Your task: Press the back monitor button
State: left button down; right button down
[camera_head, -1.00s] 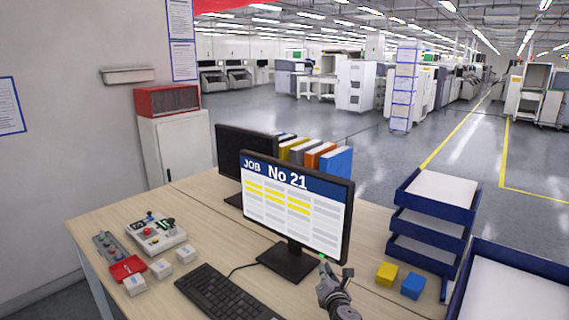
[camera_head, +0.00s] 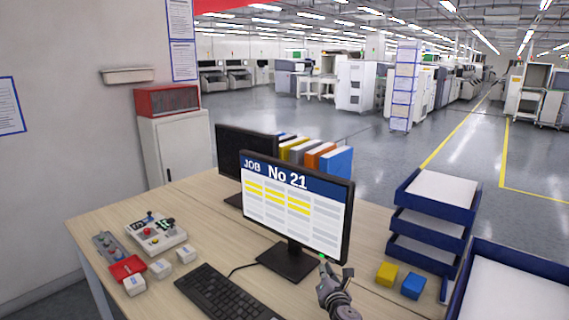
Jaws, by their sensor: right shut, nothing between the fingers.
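The front monitor (camera_head: 295,205) stands on the desk and shows "JOB No 21" above a table with yellow bars. A second, dark monitor (camera_head: 228,150) stands behind it to the left, partly hidden by the front one. I cannot make out a button on either monitor. My right gripper (camera_head: 323,262) is shut and empty, its fingers pointing up just below the lower right edge of the front monitor. A small green spot shows at its fingertips. I cannot tell whether it touches the monitor. My left gripper is not in view.
A keyboard (camera_head: 225,296) lies before the monitor. A control box (camera_head: 156,233) and small white blocks are at left. Yellow (camera_head: 387,273) and blue (camera_head: 413,286) cubes lie right of my gripper, near blue stacked trays (camera_head: 432,223). Binders (camera_head: 322,156) stand behind the monitor.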

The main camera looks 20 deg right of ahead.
jog(key=shift+w+d, duration=0.25)
jog(key=shift+d, duration=0.1)
jog(key=shift+d, duration=0.15)
dwell(0.4)
jog(key=shift+s+a, duration=0.3)
jog(key=shift+a, duration=0.25)
jog(key=s+a+p, duration=0.1)
jog(key=s+a, duration=0.2)
jog(key=a, duration=0.2)
dwell(0.5)
jog(key=shift+a, duration=0.1)
